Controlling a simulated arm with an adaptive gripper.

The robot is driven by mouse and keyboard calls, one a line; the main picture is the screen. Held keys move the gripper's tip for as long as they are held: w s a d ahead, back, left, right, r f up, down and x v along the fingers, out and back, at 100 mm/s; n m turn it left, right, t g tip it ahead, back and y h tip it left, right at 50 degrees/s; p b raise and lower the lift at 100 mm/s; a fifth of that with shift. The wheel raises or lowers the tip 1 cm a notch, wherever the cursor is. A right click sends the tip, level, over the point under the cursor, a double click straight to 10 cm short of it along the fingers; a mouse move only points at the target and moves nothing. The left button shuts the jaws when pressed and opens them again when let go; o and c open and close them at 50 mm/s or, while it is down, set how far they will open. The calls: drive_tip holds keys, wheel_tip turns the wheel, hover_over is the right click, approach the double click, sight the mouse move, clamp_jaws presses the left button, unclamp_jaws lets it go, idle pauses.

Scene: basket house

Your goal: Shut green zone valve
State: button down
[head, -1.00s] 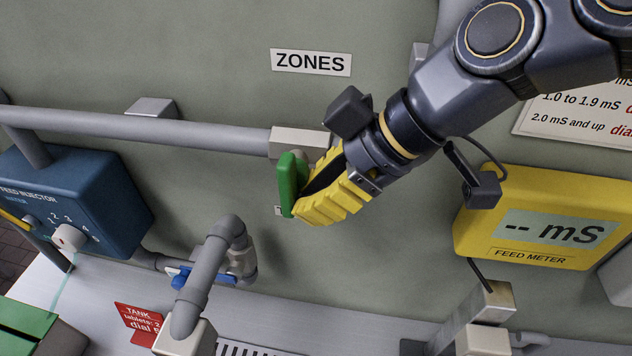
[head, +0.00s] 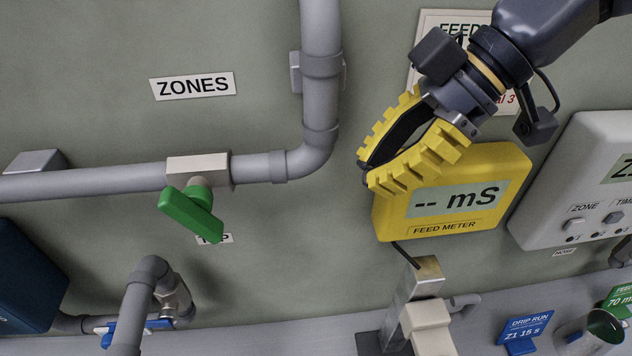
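The green valve handle (head: 192,213) sits on a pale valve body (head: 198,169) on the horizontal grey pipe, below the ZONES sign (head: 193,86). The handle lies slanted from upper left to lower right, at an angle to the pipe rather than along it or square across it. My gripper (head: 367,175) is well to the right of the handle, in front of the wall at the feed meter's upper left, touching no part of the handle. Its yellow fingers bow apart in the middle. Their tips look close together, and whether they meet is unclear. Nothing shows between them.
The pipe bends upward (head: 318,120) between the handle and my gripper. The yellow feed meter (head: 450,195) is behind and below my gripper. A white controller box (head: 580,180) is at right. A lower pipe with a blue handle (head: 135,326) stands at lower left.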

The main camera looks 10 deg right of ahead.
approach(221, 224)
drive_tip(key=shift+x, duration=3.95)
